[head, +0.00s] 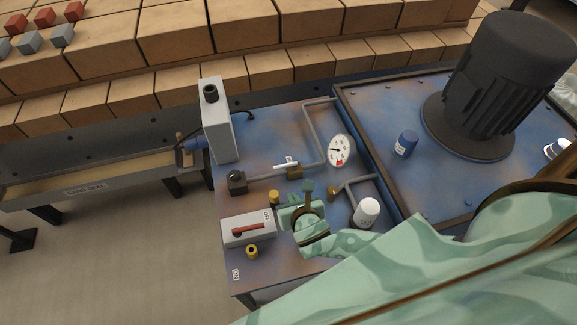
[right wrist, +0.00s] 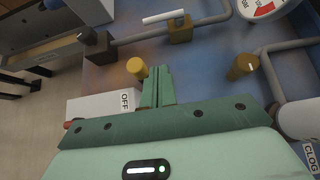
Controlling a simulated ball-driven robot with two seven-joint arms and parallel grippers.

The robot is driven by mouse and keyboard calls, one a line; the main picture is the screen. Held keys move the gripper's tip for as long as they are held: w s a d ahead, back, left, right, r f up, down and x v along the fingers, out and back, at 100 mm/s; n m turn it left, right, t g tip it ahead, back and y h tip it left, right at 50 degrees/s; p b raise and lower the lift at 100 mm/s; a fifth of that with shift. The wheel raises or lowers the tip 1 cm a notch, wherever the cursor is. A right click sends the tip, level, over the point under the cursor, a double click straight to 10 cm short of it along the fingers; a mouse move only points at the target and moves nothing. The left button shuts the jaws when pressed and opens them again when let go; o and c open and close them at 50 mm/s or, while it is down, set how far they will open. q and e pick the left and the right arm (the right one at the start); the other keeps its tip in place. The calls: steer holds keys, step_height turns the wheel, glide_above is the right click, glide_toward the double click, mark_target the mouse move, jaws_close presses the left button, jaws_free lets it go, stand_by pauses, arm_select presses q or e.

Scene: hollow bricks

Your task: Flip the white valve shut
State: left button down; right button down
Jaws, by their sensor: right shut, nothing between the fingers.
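The white valve handle (head: 286,163) sits on a brass valve body (head: 294,173) on a grey pipe, on the blue panel. The handle lies roughly along the pipe. In the right wrist view the white handle (right wrist: 163,17) and brass body (right wrist: 180,30) are near the top, beyond my fingertips. My right gripper (head: 307,186) is shut and empty, apart from the valve and on the near side of it. Its closed fingers (right wrist: 158,72) point towards the pipe in the right wrist view. My left gripper is not in view.
A yellow knob (head: 274,196) stands just left of my right gripper, and a brass fitting (head: 333,192) to its right. A grey switch box with a red lever (head: 248,230) is nearer. A round gauge (head: 341,150) and a white cylinder (head: 367,212) stand to the right.

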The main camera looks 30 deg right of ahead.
steer(key=b+x, duration=0.4)
steer(key=x, duration=0.5)
steer(key=shift+s+a+f, duration=0.1)
steer(key=shift+s+f, duration=0.05)
steer(key=w, duration=0.2)
steer(key=shift+w+d+r, duration=0.3)
steer(key=shift+w+d+r+b, duration=0.1)
steer(key=shift+w+r+b, duration=0.05)
steer(key=shift+w, duration=0.2)
steer(key=shift+w+d+r+b, duration=0.1)
steer(key=shift+w+b, duration=0.05)
steer(key=shift+w, duration=0.25)
steer(key=shift+w+a+r+p, duration=0.15)
steer(key=shift+w+r+p, duration=0.1)
steer(key=shift+w+p, duration=0.45)
steer(key=shift+a, duration=0.1)
steer(key=shift+f, duration=0.25)
